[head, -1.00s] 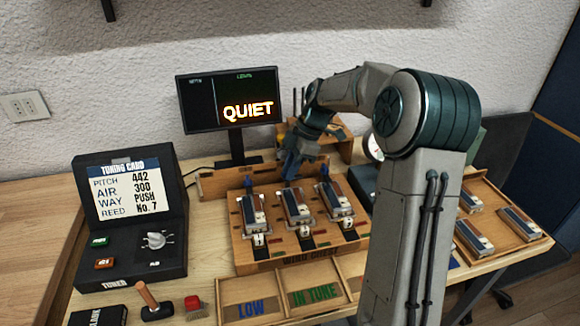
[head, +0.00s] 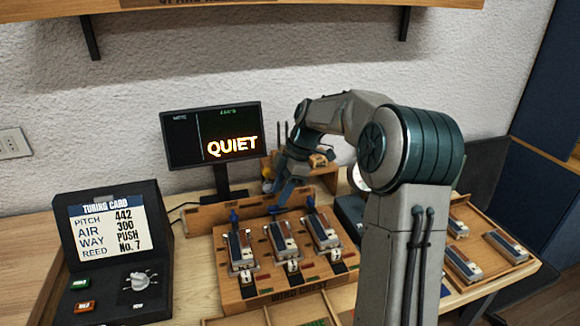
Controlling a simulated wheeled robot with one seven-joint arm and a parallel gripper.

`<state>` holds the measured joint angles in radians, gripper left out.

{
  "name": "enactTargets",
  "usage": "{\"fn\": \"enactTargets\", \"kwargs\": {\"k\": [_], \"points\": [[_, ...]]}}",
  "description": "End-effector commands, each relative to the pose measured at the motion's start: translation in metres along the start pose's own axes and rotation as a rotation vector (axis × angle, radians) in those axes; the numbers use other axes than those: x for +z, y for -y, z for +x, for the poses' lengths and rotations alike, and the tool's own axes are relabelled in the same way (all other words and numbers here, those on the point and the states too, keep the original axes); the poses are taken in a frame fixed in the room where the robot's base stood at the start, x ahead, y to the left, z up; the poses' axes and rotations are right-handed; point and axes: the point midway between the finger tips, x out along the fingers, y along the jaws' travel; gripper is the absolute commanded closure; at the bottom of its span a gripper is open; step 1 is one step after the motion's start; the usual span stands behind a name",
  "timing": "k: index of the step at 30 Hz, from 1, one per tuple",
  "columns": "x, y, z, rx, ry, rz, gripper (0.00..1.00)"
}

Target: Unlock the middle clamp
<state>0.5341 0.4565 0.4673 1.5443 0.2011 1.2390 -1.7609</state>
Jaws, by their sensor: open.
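The wooden wind chest (head: 272,295) stands on the table and holds three modules with metal and brown tops in a row. The middle module (head: 283,238) lies between the left module (head: 238,249) and the right module (head: 321,231). Small blue clamp levers stand upright behind the left module (head: 234,217) and the right module (head: 311,203).
A monitor (head: 212,135) reading "QUIET" stands behind the chest. The tuning card console (head: 112,250) is at the left. A wooden tray (head: 533,268) with several modules is at the right. A shelf (head: 300,5) hangs above.

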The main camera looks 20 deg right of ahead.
Motion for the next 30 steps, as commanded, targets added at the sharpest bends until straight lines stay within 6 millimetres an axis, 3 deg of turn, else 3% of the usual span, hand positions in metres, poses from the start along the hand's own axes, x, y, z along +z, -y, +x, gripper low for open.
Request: {"fn": "enactTargets", "kwargs": {"k": [6, 12, 18, 30], "points": [[0.0, -0.001, -0.054, 0.004, 0.001, 0.0, 0.59], [0.0, -0.001, -0.088, 0.002, 0.0, 0.0, 0.59], [0.0, 0.0, -0.101, 0.0, 0.0, 0.0, 0.59], [0.0, 0.0, -0.102, -0.001, 0.0, 0.0, 0.59]]}}
